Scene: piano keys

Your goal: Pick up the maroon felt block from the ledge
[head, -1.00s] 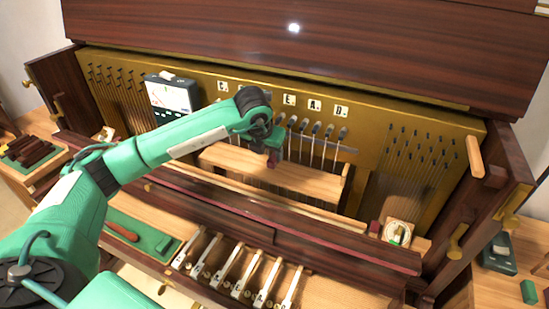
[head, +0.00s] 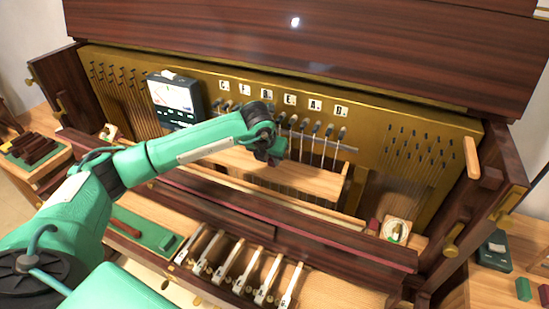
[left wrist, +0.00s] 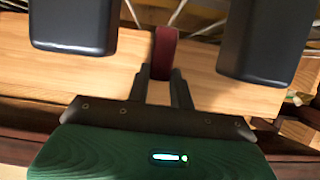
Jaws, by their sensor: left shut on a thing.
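My left gripper (head: 272,160) reaches over the pale wooden ledge (head: 315,180) inside the piano. In the left wrist view its two thin dark fingers (left wrist: 162,78) are shut on the maroon felt block (left wrist: 165,50), which stands upright between their tips with the ledge behind it. In the head view the block is mostly hidden by the gripper and hard to tell from it. I cannot tell whether the block still touches the ledge. My right gripper is in neither view.
Tuning pins and labelled strings stand behind the ledge. A meter box (head: 172,98) is at left. Several white-topped keys (head: 240,268) lie in front, below a dark rail (head: 290,225). Another small red block (head: 373,227) sits beside a dial (head: 396,231) at right.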

